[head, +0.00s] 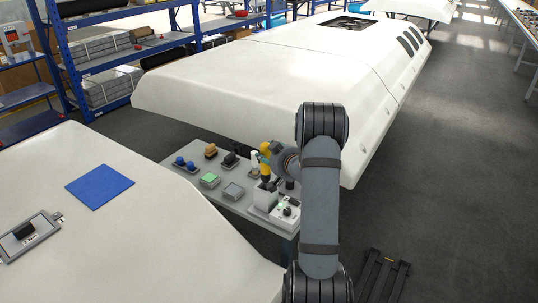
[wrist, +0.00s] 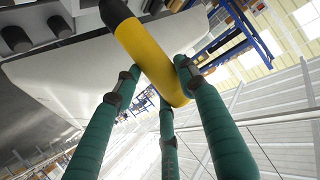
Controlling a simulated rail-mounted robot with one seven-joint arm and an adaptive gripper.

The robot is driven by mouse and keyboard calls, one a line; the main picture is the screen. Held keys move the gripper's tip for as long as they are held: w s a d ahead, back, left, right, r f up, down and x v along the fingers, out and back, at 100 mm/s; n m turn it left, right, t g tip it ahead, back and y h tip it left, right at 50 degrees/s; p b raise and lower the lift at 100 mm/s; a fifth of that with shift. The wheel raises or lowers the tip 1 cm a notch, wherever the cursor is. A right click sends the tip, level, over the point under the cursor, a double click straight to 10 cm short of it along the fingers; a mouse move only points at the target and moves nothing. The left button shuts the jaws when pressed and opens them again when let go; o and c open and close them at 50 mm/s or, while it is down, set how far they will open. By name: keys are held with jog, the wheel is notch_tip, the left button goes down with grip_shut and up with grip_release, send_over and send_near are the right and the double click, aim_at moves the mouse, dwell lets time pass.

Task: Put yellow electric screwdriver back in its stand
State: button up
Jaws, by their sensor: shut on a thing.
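The yellow electric screwdriver (head: 265,159) is at the right part of the small grey table in the head view, beside my wrist. In the wrist view the yellow body of the screwdriver (wrist: 150,55), with a black end at the top, lies between the green fingers of my gripper (wrist: 157,82). The gripper is shut on it. In the head view my arm hides most of the gripper. A light grey box-like holder (head: 265,197) stands just below the screwdriver, perhaps its stand; I cannot tell whether they touch.
The table (head: 190,150) also holds a green-topped block (head: 209,181), a grey block (head: 233,191), blue items (head: 185,163), a brown item (head: 210,150), a spray bottle (head: 254,164) and a white control box (head: 286,212). Large white shells (head: 270,75) flank it.

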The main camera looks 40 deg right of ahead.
jog(key=shift+f+b, duration=3.15)
jog(key=shift+b, duration=0.1)
jog(key=o, duration=1.5)
jog(key=v, duration=1.2)
jog(key=shift+f, duration=0.1)
